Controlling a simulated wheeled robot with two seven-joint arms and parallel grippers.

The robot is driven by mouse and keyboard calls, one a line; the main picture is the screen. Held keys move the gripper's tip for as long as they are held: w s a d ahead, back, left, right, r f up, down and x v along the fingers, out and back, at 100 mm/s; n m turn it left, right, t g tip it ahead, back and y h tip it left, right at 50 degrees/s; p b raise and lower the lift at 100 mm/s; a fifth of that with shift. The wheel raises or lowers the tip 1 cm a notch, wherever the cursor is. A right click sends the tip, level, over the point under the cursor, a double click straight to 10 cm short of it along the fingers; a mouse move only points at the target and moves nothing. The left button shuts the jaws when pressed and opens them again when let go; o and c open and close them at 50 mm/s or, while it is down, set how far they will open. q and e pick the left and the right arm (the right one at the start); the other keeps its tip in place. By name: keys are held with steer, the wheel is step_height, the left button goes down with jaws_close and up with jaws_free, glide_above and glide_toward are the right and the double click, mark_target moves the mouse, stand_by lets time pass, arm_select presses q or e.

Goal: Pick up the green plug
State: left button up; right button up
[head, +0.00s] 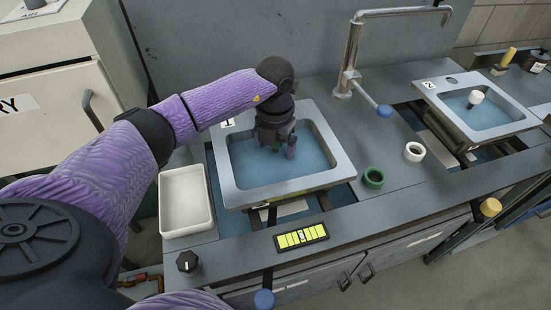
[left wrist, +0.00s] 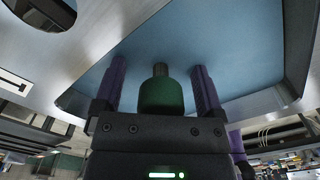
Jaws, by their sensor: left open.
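The green plug (left wrist: 161,93) stands in the blue-bottomed sink marked 1 (head: 230,176). In the left wrist view it lies between the two purple fingers of my left gripper (left wrist: 160,88), with a gap on each side. In the head view my left gripper (head: 275,146) points down into this sink and hides most of the plug. The left gripper is open and I see no finger touching the plug. My right gripper is not in view.
A green ring (head: 373,178) and a white ring (head: 414,152) lie on the counter right of the sink. A faucet (head: 350,60) stands behind. A white tray (head: 186,201) is at left. Sink 2 (head: 455,115) holds a white plug (head: 476,97).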

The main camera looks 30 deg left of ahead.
arm_select(q)
jaws_close()
